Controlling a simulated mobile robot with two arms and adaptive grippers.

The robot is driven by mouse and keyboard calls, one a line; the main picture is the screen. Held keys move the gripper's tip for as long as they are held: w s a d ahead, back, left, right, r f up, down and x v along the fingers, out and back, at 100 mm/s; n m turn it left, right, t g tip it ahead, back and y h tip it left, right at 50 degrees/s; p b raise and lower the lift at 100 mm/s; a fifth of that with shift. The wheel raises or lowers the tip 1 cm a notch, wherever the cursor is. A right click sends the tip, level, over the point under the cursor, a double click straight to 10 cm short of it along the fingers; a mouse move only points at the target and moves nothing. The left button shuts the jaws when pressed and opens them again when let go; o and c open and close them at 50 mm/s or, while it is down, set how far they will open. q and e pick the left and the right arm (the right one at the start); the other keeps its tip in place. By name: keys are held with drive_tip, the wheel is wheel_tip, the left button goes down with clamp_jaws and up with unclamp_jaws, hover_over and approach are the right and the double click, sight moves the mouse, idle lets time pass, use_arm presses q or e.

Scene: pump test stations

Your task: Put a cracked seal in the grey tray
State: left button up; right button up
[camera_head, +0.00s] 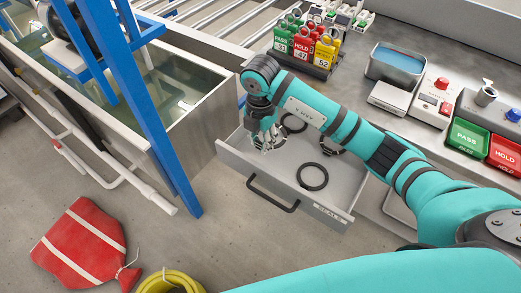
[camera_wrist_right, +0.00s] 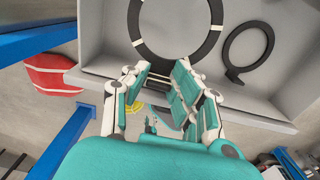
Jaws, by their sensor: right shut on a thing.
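The open grey drawer marked SEALS (camera_head: 335,208) holds several dark seal rings. One plain ring (camera_head: 313,190) lies near its front right. My right gripper (camera_head: 265,142) reaches down into the left part of the drawer. In the right wrist view, its fingers (camera_wrist_right: 160,72) are closed at the near edge of a large black ring with white marks (camera_wrist_right: 214,25). A smaller ring with a tab (camera_wrist_right: 229,52) lies beside it on the drawer floor. I cannot tell which seal is cracked. I cannot pick out the grey tray for sure. My left gripper is not in view.
On the bench stand a metal basin of blue liquid (camera_head: 398,62), a green PASS bin (camera_head: 466,138) and a red HOLD bin (camera_head: 505,154). A tag rack (camera_head: 315,67) stands behind the drawer. A blue post (camera_head: 160,125) and a water tank (camera_head: 135,85) are at left. A red bag (camera_head: 82,240) lies on the floor.

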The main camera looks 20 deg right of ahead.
wheel_tip(320, 180, up, 3)
drive_tip(key=shift+f+p, duration=0.15)
drive_tip(key=shift+p, duration=0.2)
wheel_tip(320, 180, up, 8)
drive_tip(key=p, duration=0.6)
idle(0.5)
